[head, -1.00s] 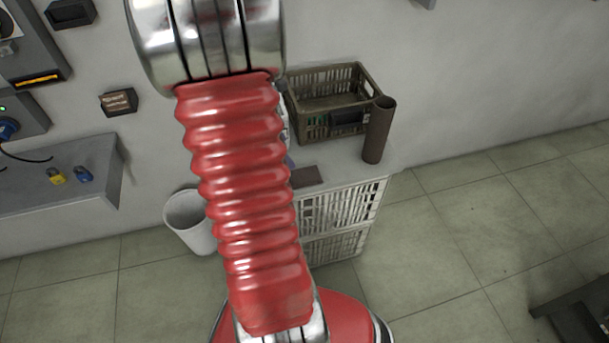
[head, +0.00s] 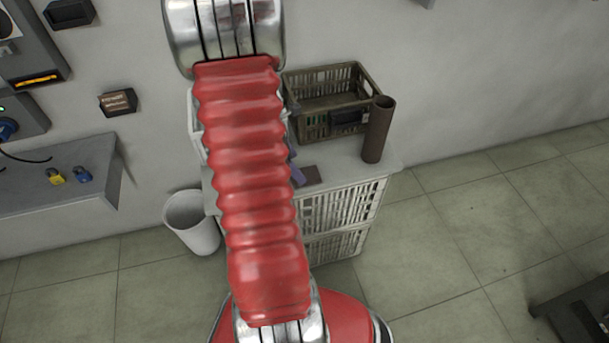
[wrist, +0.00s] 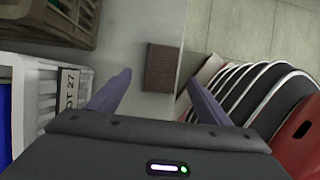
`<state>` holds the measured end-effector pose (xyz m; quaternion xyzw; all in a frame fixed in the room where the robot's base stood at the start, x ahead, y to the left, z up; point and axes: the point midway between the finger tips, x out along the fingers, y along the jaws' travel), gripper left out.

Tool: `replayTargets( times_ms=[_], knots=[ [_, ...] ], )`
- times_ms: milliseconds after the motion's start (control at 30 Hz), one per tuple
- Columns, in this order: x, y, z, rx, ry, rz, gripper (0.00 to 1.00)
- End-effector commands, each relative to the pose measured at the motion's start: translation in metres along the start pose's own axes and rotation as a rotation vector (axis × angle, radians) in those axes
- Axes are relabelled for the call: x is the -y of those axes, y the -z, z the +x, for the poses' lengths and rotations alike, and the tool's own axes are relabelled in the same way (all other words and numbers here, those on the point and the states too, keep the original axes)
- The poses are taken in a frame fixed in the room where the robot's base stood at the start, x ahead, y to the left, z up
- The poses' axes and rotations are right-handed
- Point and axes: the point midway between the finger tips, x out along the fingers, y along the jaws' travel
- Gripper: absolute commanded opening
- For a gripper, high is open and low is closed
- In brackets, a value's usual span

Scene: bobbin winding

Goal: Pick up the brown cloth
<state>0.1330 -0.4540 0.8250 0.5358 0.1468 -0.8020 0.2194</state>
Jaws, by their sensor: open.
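The brown cloth (wrist: 162,67) is a small flat folded piece lying near the edge of the light grey tabletop in the wrist view. It also shows in the head view (head: 312,174), partly hidden behind my red arm. My gripper (wrist: 158,95) is open and empty, with its two purple fingers spread on either side of the cloth's near end in the picture. The height of the fingers above the table is hard to tell. In the head view most of the gripper is hidden by my arm, with a bit of purple finger beside the cloth.
A brown crate (head: 318,118) stands at the back of the tabletop (head: 350,168), with an upright brown cylinder (head: 378,130) at its right. A white basket (wrist: 40,95) with a label sits left of the gripper. A white bin (head: 191,224) stands on the floor.

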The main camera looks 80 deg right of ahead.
Motion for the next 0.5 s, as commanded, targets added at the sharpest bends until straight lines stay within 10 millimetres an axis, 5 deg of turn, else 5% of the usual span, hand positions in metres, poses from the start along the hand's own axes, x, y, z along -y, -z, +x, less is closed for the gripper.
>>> replayTargets(
  times_ms=[500],
  knots=[
    [0.001,-0.003,0.047,0.000,0.002,0.000,0.72]
  ],
)
